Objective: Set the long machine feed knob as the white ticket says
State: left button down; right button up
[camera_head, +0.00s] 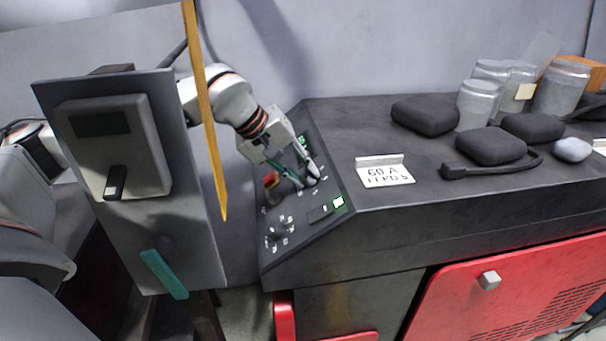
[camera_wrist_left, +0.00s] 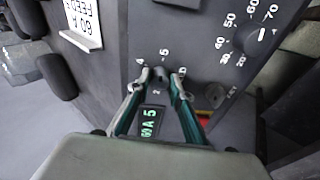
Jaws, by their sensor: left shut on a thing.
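The white ticket (camera_head: 385,176) stands on the long machine's dark top (camera_head: 400,215) and reads "60 A" over "FEED 5". It also shows in the left wrist view (camera_wrist_left: 82,20). My left gripper (camera_head: 308,180) reaches the sloping control panel. In the left wrist view its teal-sided fingers (camera_wrist_left: 161,75) are shut on a small dark knob (camera_wrist_left: 160,74), with numbers such as 4, 5 and 2 around it. The fingers hide much of the knob and I cannot read its pointer. A green-lit display (camera_wrist_left: 150,122) beside it reads "60 A 5". My right gripper is not in view.
Another dial (camera_wrist_left: 262,34) is marked from 20 to 70. A red button (camera_head: 271,180) sits on the panel. A grey board (camera_head: 190,235) with a meter box and a yellow strip (camera_head: 208,120) stand left of it. Dark pouches (camera_head: 425,116) and jars (camera_head: 476,105) stand on top.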

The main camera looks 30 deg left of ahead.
pick_arm(q)
jog(key=shift+m, duration=0.8)
jog(key=c, duration=1.8)
grip_release()
jog(key=v, duration=1.2)
jog(key=shift+s, duration=0.1)
jog(key=shift+f, duration=0.1)
